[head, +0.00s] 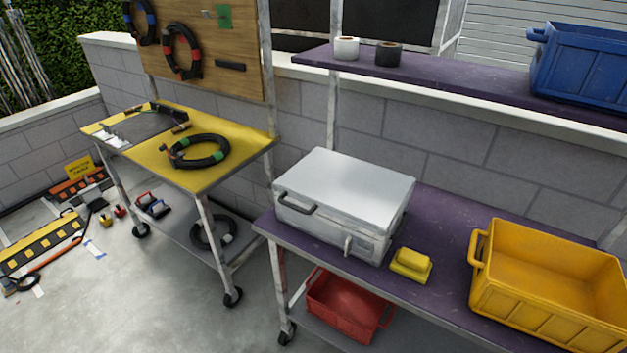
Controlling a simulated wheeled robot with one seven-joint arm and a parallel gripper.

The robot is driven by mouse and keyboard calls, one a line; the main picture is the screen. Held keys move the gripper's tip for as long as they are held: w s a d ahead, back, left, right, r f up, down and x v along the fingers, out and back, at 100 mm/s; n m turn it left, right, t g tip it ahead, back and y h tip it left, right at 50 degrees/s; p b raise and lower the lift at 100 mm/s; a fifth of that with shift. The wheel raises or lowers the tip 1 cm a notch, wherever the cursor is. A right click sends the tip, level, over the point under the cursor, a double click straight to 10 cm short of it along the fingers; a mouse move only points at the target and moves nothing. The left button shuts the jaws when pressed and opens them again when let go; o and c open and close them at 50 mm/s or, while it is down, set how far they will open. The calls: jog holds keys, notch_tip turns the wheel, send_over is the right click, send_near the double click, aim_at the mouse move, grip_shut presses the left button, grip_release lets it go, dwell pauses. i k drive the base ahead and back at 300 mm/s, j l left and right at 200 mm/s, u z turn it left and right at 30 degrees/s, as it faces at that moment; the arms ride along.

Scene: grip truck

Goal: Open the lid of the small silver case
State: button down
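The small silver case (350,184) stands on the purple bench top (455,215), left of the middle of that bench. Its flat lid is down and looks shut. A dark handle (297,203) sits on its left front side. A small light latch-like part (347,245) shows low on the front near the right corner. The back of the case is hidden. My gripper is not in view.
A yellow block (411,264) lies just right of the case. A yellow crate (550,290) stands further right, a red bin (348,303) below. A yellow-topped cart (215,178) with coiled cable (200,150) is left. A purple shelf (450,80) with a blue crate (585,65) overhangs behind.

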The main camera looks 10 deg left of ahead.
aim_at(366, 198)
jog(key=i+j+u, duration=0.1)
jog(key=i+j, duration=0.15)
jog(key=j, duration=0.25)
jog(key=i+j+u, duration=0.15)
jog(key=i+j, duration=0.15)
jog(key=j, duration=0.2)
jog(key=i+j+u, duration=0.1)
jog(key=i+j, duration=0.2)
jog(key=j, duration=0.2)
jog(key=i+j+u, duration=0.1)
jog(key=i+j, duration=0.2)
jog(key=j, duration=0.15)
